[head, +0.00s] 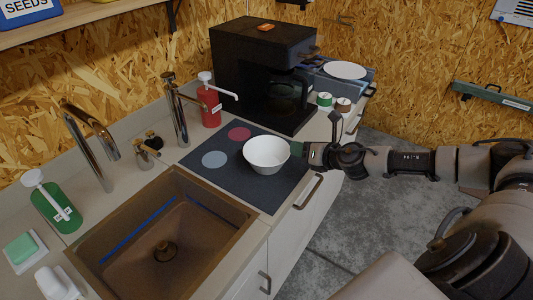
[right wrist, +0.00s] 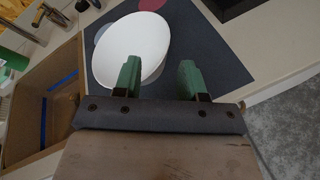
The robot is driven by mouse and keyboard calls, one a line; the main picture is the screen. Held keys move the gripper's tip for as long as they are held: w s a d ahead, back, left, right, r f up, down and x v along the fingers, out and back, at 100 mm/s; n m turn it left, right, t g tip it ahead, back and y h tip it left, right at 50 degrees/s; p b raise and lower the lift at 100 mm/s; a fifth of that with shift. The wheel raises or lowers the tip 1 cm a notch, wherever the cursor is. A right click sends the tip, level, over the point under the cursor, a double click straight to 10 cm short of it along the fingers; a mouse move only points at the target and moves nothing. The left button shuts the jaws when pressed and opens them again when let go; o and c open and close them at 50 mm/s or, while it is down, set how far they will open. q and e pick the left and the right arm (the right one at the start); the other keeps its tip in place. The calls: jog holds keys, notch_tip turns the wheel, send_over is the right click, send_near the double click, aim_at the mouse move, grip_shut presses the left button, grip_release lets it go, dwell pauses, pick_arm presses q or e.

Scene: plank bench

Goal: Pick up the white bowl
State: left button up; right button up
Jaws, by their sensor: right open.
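The white bowl (head: 266,156) stands upright on a dark mat (head: 222,175) on the counter, right of the sink. It also shows in the right wrist view (right wrist: 132,45). My right gripper (head: 297,149) comes in from the right, close to the bowl's right rim. In the right wrist view its two green fingers (right wrist: 158,78) are apart with mat between them. The left finger overlaps the bowl's near edge in the picture; I cannot tell whether it touches. My left gripper is not in view.
A brown sink (head: 205,200) lies left of the mat. A black machine (head: 250,75) stands behind the mat, with a red pump bottle (head: 209,105) beside it. A white plate (head: 345,70) rests on a blue-grey box at the back. Open floor (head: 345,205) lies right of the counter.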

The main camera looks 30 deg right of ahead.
aim_at(277, 140)
jog(key=shift+p+x, duration=0.3)
jog(key=shift+x, duration=0.7)
jog(key=shift+w, duration=0.15)
jog(key=x, duration=0.1)
jog(key=p+x, duration=0.1)
jog(key=x, duration=0.2)
jog(key=shift+w+d+p, duration=0.1)
jog(key=shift+d+p, duration=0.2)
jog(key=shift+w+f, duration=0.2)
jog(key=shift+w, duration=0.1)
jog(key=shift+s, duration=0.1)
grip_shut()
